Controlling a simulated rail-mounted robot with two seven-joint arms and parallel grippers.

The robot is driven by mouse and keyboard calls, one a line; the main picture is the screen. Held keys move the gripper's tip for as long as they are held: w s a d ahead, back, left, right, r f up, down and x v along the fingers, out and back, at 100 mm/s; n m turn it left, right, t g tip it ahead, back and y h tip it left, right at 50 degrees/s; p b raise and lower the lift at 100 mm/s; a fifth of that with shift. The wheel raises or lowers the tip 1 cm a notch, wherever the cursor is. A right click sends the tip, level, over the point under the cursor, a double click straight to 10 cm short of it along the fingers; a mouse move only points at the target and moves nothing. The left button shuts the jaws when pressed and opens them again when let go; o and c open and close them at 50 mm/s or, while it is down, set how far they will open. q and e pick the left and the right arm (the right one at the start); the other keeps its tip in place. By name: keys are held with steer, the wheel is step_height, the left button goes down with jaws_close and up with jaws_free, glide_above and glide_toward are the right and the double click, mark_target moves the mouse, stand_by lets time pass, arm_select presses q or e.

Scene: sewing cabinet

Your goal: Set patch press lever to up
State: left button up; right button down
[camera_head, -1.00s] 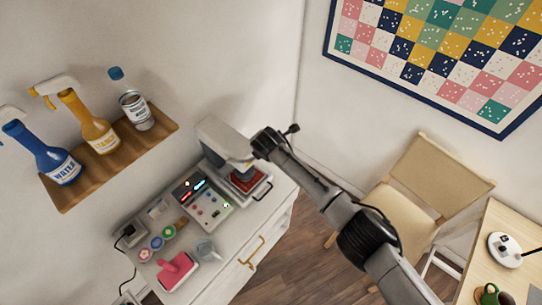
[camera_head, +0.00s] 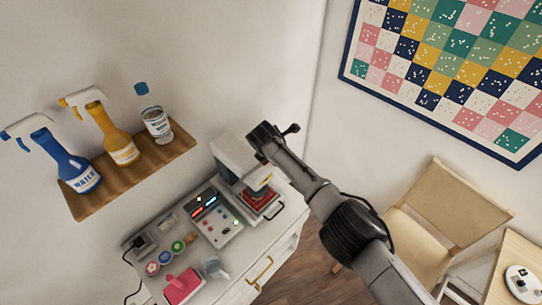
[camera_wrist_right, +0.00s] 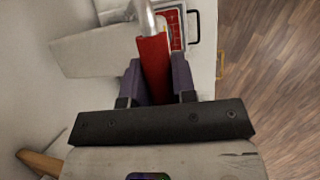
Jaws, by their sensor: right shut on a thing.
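The patch press (camera_head: 236,160) is a pale machine with a red pad (camera_head: 258,201) at its base, standing on the far end of the white cabinet. Its lever shows in the right wrist view as a red grip (camera_wrist_right: 154,68) on a metal rod. My right gripper (camera_head: 262,138) is above the press top, and it hides the lever in the head view. In the right wrist view its dark fingers (camera_wrist_right: 158,82) are on both sides of the red grip, shut on it. My left gripper is not in view.
The white cabinet (camera_head: 238,288) also carries a control panel (camera_head: 217,216), a pink-handled tool (camera_head: 181,286) and small round items. A chair (camera_head: 440,215) stands at the right.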

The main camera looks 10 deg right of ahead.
steer(key=shift+f, duration=0.2)
steer(key=c, duration=1.4)
jaws_free()
steer(key=shift+o, duration=1)
steer(key=shift+w+a+r, duration=0.1)
steer(key=shift+o, duration=1.4)
steer(key=shift+r, duration=0.1)
steer(key=shift+a+r, duration=0.1)
steer(key=shift+r, duration=0.35)
steer(key=b+v, duration=0.1)
steer(key=v, duration=1.2)
